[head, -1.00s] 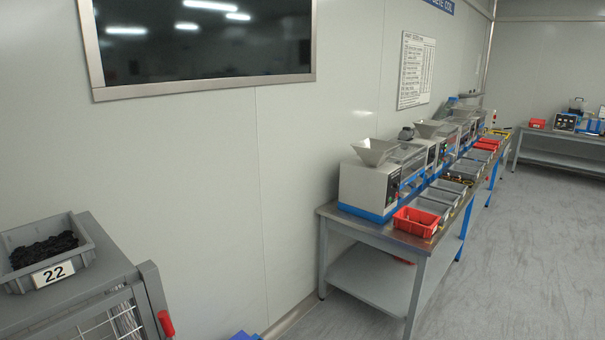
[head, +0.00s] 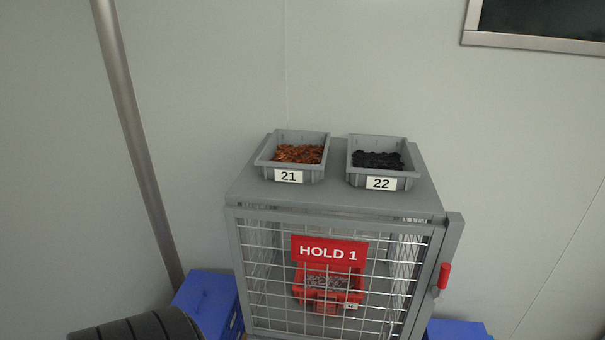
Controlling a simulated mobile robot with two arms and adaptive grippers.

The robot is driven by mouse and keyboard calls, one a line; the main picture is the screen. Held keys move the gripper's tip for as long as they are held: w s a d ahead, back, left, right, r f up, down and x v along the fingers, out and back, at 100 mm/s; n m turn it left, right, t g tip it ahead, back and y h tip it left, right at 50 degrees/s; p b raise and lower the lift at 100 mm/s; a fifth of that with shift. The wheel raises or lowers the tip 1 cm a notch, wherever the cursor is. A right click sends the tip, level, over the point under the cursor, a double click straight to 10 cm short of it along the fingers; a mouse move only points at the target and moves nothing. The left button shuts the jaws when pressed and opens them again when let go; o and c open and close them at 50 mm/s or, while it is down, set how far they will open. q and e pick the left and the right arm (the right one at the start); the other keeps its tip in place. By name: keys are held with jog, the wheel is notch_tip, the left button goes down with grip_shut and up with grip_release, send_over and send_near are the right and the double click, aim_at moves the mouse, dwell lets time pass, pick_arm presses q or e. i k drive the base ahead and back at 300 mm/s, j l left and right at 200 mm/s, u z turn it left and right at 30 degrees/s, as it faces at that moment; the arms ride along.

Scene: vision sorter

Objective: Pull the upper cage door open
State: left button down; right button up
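The grey cage (head: 250,187) stands against the wall in the middle of the head view. Its upper door (head: 341,218) has a light wire mesh and a red HOLD 1 sign (head: 329,251), and it appears shut. A red handle (head: 444,275) sits on the door's right edge. Through the mesh I see a red bin (head: 316,305) with small pale pieces inside. The lower part of the cage is below the picture. Neither of my grippers is in view.
Two grey bins stand on the cage top: bin 21 (head: 289,177) with orange-brown pieces and bin 22 (head: 381,183) with black pieces. Blue boxes stand on the left (head: 208,300) and right (head: 456,330) of the cage. A metal pole (head: 137,140) rises at the left.

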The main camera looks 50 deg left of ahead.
aim_at(316, 251)
jog(key=u, duration=1.45)
